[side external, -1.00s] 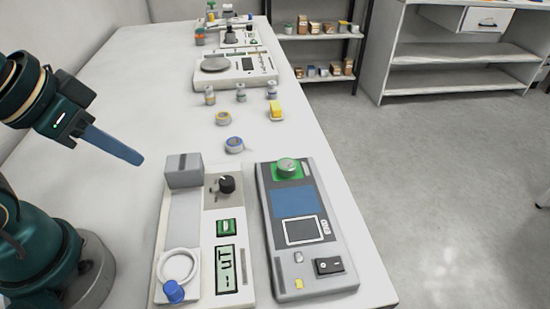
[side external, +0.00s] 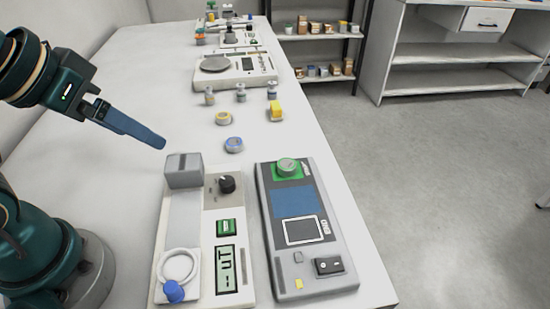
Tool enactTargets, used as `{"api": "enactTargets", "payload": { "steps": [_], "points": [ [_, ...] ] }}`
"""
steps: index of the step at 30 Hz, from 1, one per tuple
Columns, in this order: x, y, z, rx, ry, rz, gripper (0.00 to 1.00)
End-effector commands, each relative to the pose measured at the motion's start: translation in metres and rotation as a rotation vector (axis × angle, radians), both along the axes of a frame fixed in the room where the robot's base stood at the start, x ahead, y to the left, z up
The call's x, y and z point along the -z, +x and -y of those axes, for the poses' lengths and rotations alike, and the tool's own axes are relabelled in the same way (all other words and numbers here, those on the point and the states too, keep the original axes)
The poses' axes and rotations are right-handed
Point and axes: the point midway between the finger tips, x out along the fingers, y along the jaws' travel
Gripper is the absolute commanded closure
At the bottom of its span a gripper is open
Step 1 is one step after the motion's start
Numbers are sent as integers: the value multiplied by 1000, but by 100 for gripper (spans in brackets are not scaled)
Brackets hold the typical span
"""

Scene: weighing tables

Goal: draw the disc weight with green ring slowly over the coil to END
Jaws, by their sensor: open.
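The disc weight with green ring (side external: 288,166) sits on the green patch at the far end of the long grey demagnetizer-like device (side external: 330,262). A blue panel (side external: 292,203), which looks like the coil area, lies just nearer than the patch. A white-outlined square (side external: 304,231) lies beyond that panel, toward the near end; any END lettering is too small to read. My gripper (side external: 161,144) is open and empty, in the air left of the disc and apart from it, near the grey block of the white instrument. Its fingers overlap in this view, so their gap is hidden.
The white instrument (side external: 237,286) with grey block (side external: 183,171), black knob (side external: 226,184) and blue-knobbed ring stands left of the device. Blue-ringed (side external: 234,145) and yellow-ringed (side external: 223,118) discs lie behind.

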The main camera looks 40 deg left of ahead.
Motion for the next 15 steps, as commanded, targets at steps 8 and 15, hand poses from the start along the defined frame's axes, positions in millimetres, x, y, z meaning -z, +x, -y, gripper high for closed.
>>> {"api": "enactTargets", "payload": {
  "steps": [8, 15],
  "points": [
    [-22, 37, 0, -86, -34, 33, 16],
    [-30, 65, 4, -124, -52, 40, 16]
  ]
}}
